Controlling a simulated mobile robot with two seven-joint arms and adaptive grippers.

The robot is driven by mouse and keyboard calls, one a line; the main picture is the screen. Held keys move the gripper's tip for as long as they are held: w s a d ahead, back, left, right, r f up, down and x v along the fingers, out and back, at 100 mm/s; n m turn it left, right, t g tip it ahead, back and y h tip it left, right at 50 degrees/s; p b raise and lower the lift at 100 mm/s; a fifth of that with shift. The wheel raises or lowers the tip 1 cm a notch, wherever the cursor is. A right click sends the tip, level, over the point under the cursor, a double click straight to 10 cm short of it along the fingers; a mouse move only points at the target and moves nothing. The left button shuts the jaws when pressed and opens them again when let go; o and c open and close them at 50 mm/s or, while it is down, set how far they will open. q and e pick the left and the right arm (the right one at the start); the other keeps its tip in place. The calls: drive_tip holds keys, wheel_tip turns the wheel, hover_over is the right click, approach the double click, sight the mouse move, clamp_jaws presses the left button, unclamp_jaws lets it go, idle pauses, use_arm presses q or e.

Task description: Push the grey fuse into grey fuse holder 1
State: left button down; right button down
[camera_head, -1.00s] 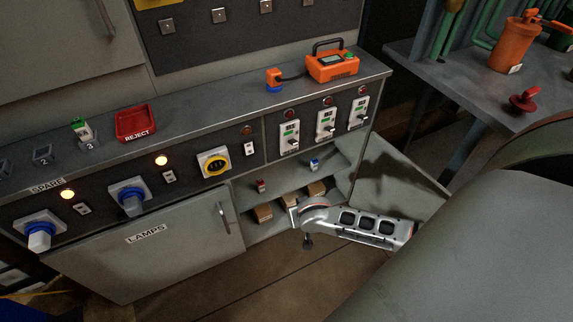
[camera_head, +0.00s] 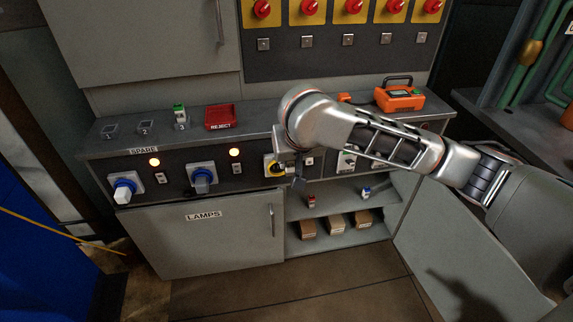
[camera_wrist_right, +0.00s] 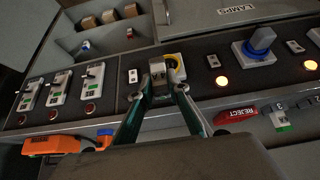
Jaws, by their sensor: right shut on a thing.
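My right gripper (camera_head: 297,181) is in front of the control panel, close to the yellow-rimmed rotary switch, which it partly covers in the head view. In the right wrist view the gripper (camera_wrist_right: 158,84) is shut on a small grey block, which I take for the grey fuse (camera_wrist_right: 157,69). The fuse is hard to make out in the head view. Grey fuse holder 1 (camera_head: 110,131) sits at the left end of the worktop, marked 1, and looks empty. The gripper is well to its right. My left gripper is not in view.
Holder 2 (camera_head: 145,128) stands beside holder 1; holder 3 (camera_head: 181,125) carries a green-topped fuse. A red reject tray (camera_head: 220,117) and an orange device (camera_head: 399,98) are on the worktop. Blue knobs (camera_head: 124,187) stick out from the panel.

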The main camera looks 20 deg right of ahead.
drive_tip(key=s+d+r+n+y, duration=0.1)
drive_tip(key=s+d+r+n, duration=0.1)
drive_tip(key=s+r, duration=1)
wheel_tip(320, 180, up, 4)
drive_tip(key=shift+s+d+r, duration=0.15)
drive_tip(key=shift+s, duration=0.05)
